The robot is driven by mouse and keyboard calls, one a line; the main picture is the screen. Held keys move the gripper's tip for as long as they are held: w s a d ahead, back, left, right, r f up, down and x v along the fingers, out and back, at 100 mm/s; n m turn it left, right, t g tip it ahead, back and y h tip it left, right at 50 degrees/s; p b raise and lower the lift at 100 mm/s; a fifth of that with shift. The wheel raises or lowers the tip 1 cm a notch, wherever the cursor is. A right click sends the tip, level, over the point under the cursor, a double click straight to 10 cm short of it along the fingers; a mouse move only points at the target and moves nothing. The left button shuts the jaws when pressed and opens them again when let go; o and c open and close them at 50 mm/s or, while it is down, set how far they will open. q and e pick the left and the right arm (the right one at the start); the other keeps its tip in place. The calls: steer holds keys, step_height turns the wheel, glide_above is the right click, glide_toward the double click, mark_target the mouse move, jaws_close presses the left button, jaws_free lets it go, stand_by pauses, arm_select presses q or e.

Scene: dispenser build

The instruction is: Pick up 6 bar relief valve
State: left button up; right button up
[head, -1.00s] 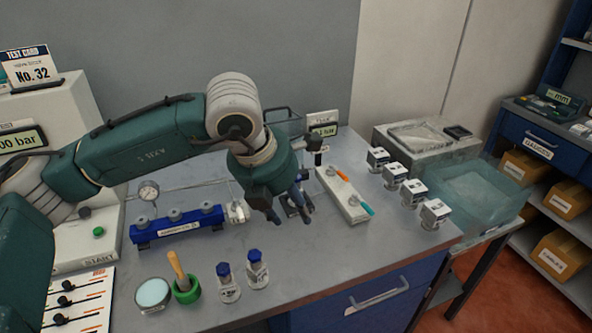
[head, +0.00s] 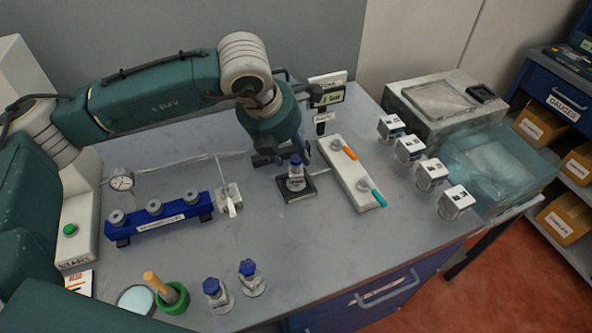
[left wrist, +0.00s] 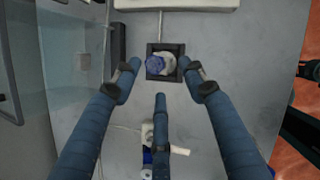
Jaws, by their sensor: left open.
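Several blue-capped, clear-bodied pieces with small white labels stand on the bench; they look like valves, but I cannot read a 6 bar marking. Two more, the front left one (head: 213,291) and the front right one (head: 250,276), stand at the front edge. My left gripper (head: 283,160) is open just behind and above the padded valve. In the left wrist view its three fingers are spread, and the valve (left wrist: 157,64) shows beyond and between the tips. My right gripper does not show.
A blue manifold (head: 160,221) and a small white fitting (head: 229,197) stand left of the pad. A white block (head: 350,174) with orange and teal levers stands right. Several white cubes line the right edge. A green pot (head: 172,298) stands at front left.

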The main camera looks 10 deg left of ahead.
mark_target(295, 159)
arm_select(q)
steer(key=p+x, duration=0.2)
steer(key=x, duration=0.1)
steer(key=shift+w+a+r+p, duration=0.1)
steer(key=shift+w+a+p, duration=0.15)
steer(key=shift+a+p, duration=0.05)
steer(key=shift+x, duration=1.05)
steer(key=shift+f, duration=0.25)
steer(key=shift+w, duration=0.1)
jaws_close()
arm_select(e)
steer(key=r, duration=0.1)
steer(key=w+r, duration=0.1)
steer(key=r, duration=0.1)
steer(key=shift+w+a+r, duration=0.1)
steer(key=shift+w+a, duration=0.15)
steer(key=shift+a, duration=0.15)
